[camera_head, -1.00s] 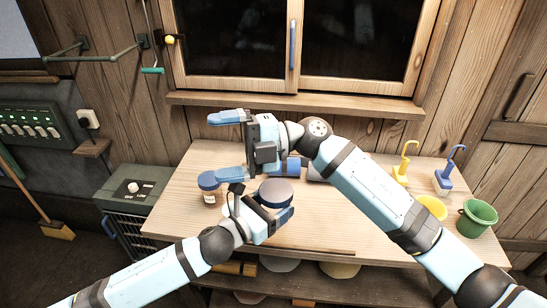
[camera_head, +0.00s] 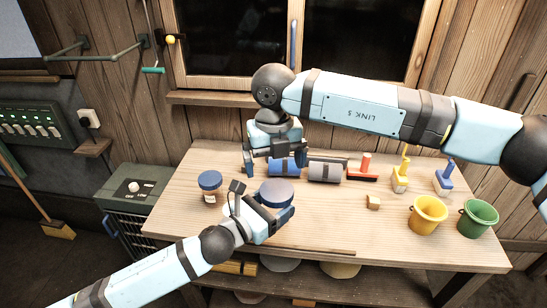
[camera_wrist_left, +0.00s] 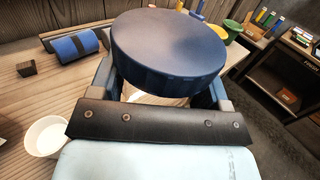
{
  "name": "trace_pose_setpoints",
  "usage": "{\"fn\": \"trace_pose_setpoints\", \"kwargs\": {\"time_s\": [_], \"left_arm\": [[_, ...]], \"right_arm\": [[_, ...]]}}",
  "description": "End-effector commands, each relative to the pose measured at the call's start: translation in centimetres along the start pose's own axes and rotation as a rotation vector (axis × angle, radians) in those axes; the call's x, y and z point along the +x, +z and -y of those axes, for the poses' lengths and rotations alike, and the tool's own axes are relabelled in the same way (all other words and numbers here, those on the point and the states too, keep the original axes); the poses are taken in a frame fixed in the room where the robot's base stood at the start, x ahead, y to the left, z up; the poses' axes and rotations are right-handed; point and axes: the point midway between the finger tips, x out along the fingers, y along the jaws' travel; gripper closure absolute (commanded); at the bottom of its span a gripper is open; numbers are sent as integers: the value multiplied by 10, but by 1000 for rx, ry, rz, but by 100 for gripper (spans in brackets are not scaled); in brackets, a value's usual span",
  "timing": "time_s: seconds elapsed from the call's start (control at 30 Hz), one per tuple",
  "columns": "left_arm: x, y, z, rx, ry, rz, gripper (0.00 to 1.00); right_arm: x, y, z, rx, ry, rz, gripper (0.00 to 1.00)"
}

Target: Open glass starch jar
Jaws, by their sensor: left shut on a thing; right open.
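The larger jar with a wide dark blue lid (camera_head: 277,192) stands near the front of the table. In the left wrist view the lid (camera_wrist_left: 168,48) is on the jar, and a strip of the pale jar body (camera_wrist_left: 155,98) shows beneath it. My left gripper (camera_head: 268,214) is shut on the jar below the lid, with a finger on each side. My right gripper (camera_head: 275,160) points down behind the jar, open, near a blue roller (camera_head: 285,167). It does not touch the lid. The label of the held jar is hidden.
A small brown jar with a blue lid (camera_head: 209,187) stands left of the held jar. A grey roller (camera_head: 325,171), a red tool (camera_head: 364,170), a small wooden block (camera_head: 373,202), a yellow bucket (camera_head: 428,214) and a green bucket (camera_head: 478,218) are to the right. The front right tabletop is clear.

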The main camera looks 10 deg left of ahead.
Motion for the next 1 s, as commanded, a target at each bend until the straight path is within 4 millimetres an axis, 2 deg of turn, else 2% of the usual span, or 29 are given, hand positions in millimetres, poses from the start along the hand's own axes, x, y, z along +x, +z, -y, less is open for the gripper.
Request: {"fn": "trace_pose_setpoints", "kwargs": {"time_s": [0.43, 0.77, 0.97, 1.0], "left_arm": [[0, 1, 0, 0, 0, 1, 96], [0, 0, 0, 0, 0, 1, 96], [0, 1, 0, 0, -1, 1, 96], [0, 1, 0, 0, -1, 1, 96]], "right_arm": [[63, -1, -1, -1, 5, -3, 0], [71, 0, -1, -1, 5, -1, 0], [70, -1, -2, -3, 6, -1, 44], [70, -1, -2, -3, 7, -1, 48]]}}
